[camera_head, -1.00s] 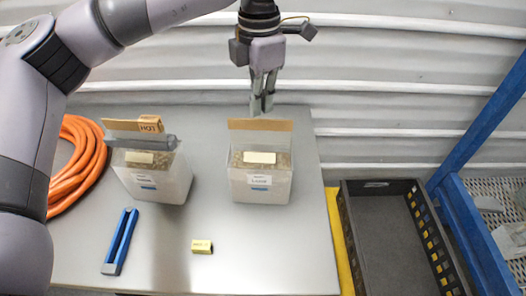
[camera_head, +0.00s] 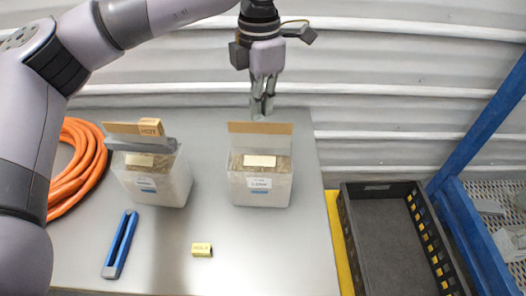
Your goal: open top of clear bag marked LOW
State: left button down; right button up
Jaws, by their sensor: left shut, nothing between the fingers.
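Two clear bags of brown substrate stand upright on the grey table. The right bag (camera_head: 261,188) has a white label that is too small to read surely, a pale yellow tag and a tan strip (camera_head: 260,128) standing up along its back top edge. The left bag (camera_head: 155,182) has a grey bar across its top, a tan strip behind and a small block marked HOT (camera_head: 150,127). I cannot read LOW on either bag. My left gripper (camera_head: 262,112) points down, shut and empty, just behind and above the right bag's tan strip. My right gripper is not in view.
A blue tool (camera_head: 120,244) and a small yellow block (camera_head: 202,249) lie in front of the bags. An orange hose (camera_head: 82,170) is coiled at left. A black crate (camera_head: 388,240) stands right of the table, beside a blue frame. Corrugated wall closes the back.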

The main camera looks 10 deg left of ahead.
pick_arm(q)
jog(key=shift+f+b, duration=0.8)
jog(key=shift+f, duration=0.2)
dwell(0.6)
jog(key=shift+r, duration=0.25)
dwell(0.3)
jog(key=shift+w, duration=0.1)
jog(key=w, duration=0.1)
jog(key=w+p, duration=0.1)
jog(key=shift+w+a, duration=0.25)
jog(key=shift+w, duration=0.05)
jog(key=shift+f, duration=0.2)
dwell(0.5)
jog(key=shift+f+b, duration=0.45)
jog(key=shift+b, duration=0.1)
jog(key=shift+s, duration=0.1)
